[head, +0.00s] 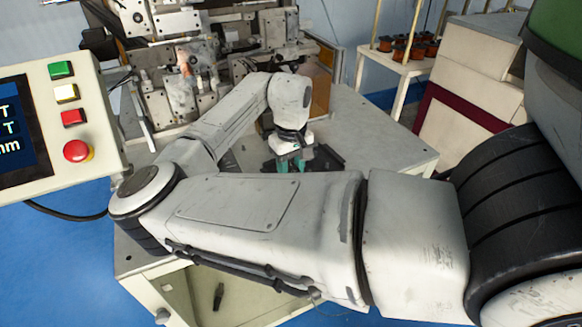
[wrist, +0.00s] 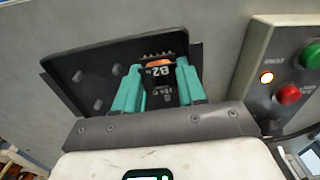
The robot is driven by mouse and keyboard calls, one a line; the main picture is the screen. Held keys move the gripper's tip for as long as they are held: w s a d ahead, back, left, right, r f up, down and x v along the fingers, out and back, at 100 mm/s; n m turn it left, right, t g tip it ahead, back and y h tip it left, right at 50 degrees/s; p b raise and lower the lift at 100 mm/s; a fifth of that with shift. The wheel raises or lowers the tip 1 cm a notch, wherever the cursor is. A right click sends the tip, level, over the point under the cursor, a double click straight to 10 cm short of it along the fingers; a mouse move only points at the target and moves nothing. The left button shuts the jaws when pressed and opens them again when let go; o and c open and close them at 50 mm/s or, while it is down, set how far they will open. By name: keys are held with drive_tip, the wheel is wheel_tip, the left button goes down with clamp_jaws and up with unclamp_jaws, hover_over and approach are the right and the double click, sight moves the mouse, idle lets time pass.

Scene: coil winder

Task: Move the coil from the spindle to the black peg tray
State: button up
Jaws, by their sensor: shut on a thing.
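My gripper (head: 290,163) points down over the grey table in the head view. Its two teal fingers also show in the wrist view (wrist: 159,85), shut on the coil (wrist: 158,64). The coil shows as an orange winding with a dark part below, marked with a number, and most of it is hidden between the fingers. The black peg tray (wrist: 88,62) lies under and beyond the fingers, with several short pegs at its left. In the head view the tray (head: 328,158) is partly covered by my gripper. I cannot tell whether the coil touches the tray. The spindle cannot be made out.
A control panel (head: 70,120) with buttons is at the left. A wooden-posted rack (head: 405,65) holds several copper coils at the back right. In the wrist view, a button box (wrist: 275,80) stands right of my gripper.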

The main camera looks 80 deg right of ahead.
drive_tip(key=shift+f, duration=0.2)
drive_tip(key=shift+f, duration=0.35)
drive_tip(key=shift+f+b, duration=0.4)
drive_tip(key=shift+f, duration=0.15)
drive_tip(key=o, duration=1.1)
wheel_tip(320, 180, up, 11)
drive_tip(key=shift+f+b, duration=0.1)
drive_tip(key=shift+b, duration=0.35)
